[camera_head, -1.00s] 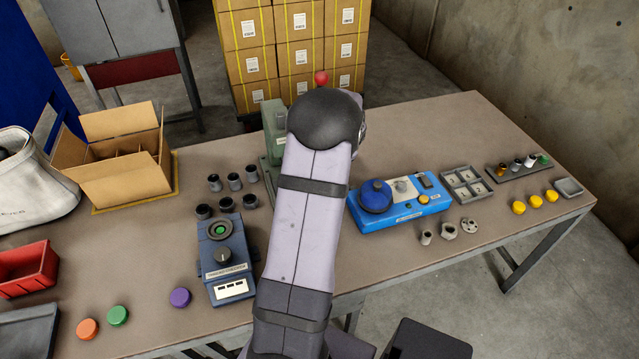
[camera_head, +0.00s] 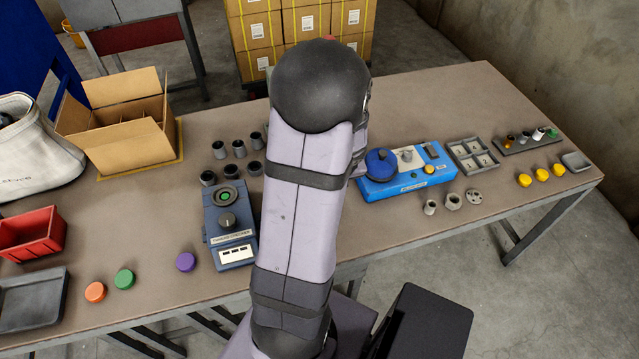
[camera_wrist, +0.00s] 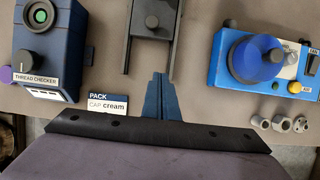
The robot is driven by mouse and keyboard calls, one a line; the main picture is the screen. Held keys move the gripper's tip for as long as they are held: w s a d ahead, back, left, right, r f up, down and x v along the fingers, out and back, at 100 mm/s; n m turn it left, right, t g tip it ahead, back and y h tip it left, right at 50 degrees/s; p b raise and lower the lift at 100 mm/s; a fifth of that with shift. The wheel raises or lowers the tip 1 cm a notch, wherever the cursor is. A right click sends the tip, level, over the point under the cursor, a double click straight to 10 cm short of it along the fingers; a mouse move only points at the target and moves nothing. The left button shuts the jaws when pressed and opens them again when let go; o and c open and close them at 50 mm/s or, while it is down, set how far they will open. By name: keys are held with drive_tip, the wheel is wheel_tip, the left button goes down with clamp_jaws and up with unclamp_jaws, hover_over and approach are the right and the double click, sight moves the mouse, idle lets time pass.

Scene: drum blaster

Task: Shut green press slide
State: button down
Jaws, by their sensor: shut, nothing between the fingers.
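In the wrist view, the press slide (camera_wrist: 152,21) is a dark plate with a small round knob, between two dark rails at the top middle. My gripper (camera_wrist: 160,77) is shut and empty, its blue fingers together. Its tips point at the space between the rails, below the slide's near edge in the picture. I cannot tell whether they touch anything. The press's green body is not visible in the wrist view. In the head view my arm hides the press and my gripper.
A blue thread checker (camera_head: 228,225) stands left of my arm; a blue machine with a round knob (camera_head: 405,172) stands right. A "PACK CAP cream" label (camera_wrist: 107,104) lies left of my fingers. Dark cups (camera_head: 239,149) stand behind the checker.

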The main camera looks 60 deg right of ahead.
drive_tip(key=b+x, duration=0.5)
drive_tip(key=x, duration=0.6)
drive_tip(key=shift+s+d+b, duration=0.15)
drive_tip(key=shift+s+b, duration=0.05)
drive_tip(key=shift+b, duration=0.1)
drive_tip(key=shift+w+d+r+p, duration=0.6)
drive_tip(key=shift+w+d+p, duration=0.15)
drive_tip(key=shift+p, duration=0.5)
drive_tip(key=shift+w+d+f+p, duration=0.15)
drive_tip(key=shift+w+d+p, duration=0.3)
drive_tip(key=shift+w+d, duration=0.2)
